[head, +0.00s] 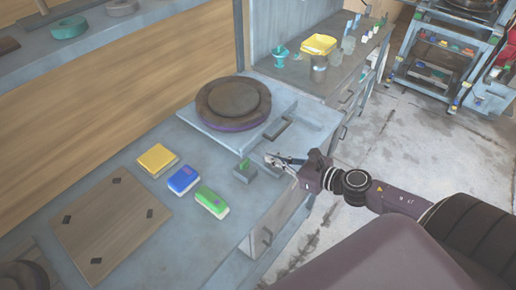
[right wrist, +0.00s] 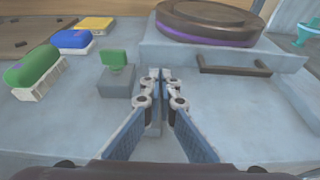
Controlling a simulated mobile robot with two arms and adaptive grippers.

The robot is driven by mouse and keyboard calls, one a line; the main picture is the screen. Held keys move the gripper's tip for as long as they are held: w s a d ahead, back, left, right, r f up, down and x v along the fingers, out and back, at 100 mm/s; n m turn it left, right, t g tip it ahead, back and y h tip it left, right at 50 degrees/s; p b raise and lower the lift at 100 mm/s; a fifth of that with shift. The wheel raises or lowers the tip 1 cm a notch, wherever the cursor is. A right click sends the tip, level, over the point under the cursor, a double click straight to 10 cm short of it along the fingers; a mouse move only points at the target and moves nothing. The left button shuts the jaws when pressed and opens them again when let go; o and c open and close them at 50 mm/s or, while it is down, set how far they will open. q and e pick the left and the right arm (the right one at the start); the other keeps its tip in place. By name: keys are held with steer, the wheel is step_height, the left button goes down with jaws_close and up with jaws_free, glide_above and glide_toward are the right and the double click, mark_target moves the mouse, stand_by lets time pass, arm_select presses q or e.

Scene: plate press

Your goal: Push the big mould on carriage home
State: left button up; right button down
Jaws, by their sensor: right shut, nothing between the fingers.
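The big mould (head: 233,101) is a round, dark brown, stepped disc with a purple band around its lower edge. It sits on the carriage (head: 195,118), a flat grey plate on the bench; both also show in the right wrist view, the mould (right wrist: 210,20) at the top and the carriage (right wrist: 160,47) below it. A dark bar handle (right wrist: 235,68) is at the carriage's near edge. My right gripper (head: 270,158) is shut and empty, just in front of the carriage and left of the handle in the wrist view, apart from the handle. My left gripper is out of view.
A grey block with a green knob (head: 244,172) stands close beside my right gripper. Green (head: 211,202), blue (head: 183,180) and yellow (head: 157,160) brushes lie on the bench, near a wooden board (head: 110,225). A back bench holds a yellow container (head: 318,45) and cups.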

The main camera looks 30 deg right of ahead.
mark_target(250, 146)
steer(key=x, duration=0.2)
steer(key=r+p+x, duration=0.1)
steer(key=x, duration=0.1)
steer(key=shift+p, duration=0.3)
steer(key=shift+p+x, duration=0.4)
steer(key=shift+x, duration=0.65)
steer(key=shift+r, duration=0.1)
steer(key=shift+w+a, duration=0.1)
steer(key=shift+w+a+r, duration=0.15)
steer(key=shift+w+a, duration=0.1)
steer(key=shift+w, duration=0.45)
steer(key=shift+w+a, duration=0.15)
steer(key=shift+w, duration=0.25)
